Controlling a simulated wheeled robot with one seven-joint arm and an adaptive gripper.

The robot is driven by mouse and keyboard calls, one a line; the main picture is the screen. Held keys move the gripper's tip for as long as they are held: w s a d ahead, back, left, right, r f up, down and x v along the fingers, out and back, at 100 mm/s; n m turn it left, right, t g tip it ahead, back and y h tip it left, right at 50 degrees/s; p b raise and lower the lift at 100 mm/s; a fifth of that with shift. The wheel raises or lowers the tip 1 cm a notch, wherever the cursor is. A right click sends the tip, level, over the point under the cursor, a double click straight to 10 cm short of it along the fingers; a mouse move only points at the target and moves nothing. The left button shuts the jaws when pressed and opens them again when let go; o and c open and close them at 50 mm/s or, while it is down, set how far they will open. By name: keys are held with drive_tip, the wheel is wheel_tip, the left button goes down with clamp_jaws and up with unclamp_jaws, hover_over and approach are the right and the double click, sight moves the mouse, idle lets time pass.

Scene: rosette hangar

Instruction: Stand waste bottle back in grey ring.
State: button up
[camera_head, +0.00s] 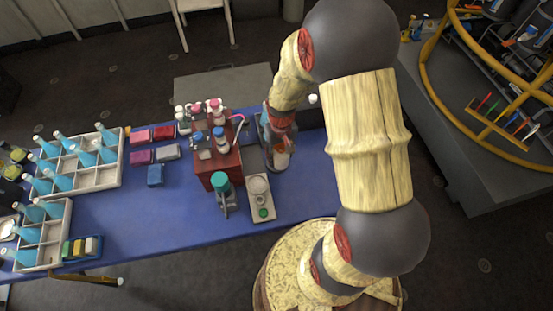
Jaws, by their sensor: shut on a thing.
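My gripper (277,138) is at the back right of the blue table, to the right of the dark red rack. It is shut on a pale, whitish bottle (282,159), which looks like the waste bottle. My wrist and fingers hide much of the bottle, so its tilt and whether its base touches anything cannot be told. I cannot make out the grey ring for certain; it may be hidden by my arm or the bottle.
A dark red rack (222,172) with several capped bottles stands close left of my gripper. A teal-capped bottle (220,183) and a grey strip with round dishes (260,209) are in front. White crates (100,177) of blue bottles stand left. The blue table's middle (150,215) is clear.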

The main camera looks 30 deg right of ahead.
drive_tip(key=w+f, duration=0.1)
drive_tip(key=f, duration=0.1)
drive_tip(key=w+f+b, duration=0.1)
drive_tip(key=w, duration=0.1)
drive_tip(key=w+d+f, duration=0.1)
drive_tip(key=f, duration=0.1)
drive_tip(key=shift+w+f, duration=0.2)
drive_tip(key=shift+f, duration=0.15)
drive_tip(key=shift+f+b, duration=0.8)
drive_tip(key=shift+f, duration=0.75)
drive_tip(key=shift+f, duration=0.1)
drive_tip(key=o, duration=1.2)
drive_tip(key=shift+o, duration=0.6)
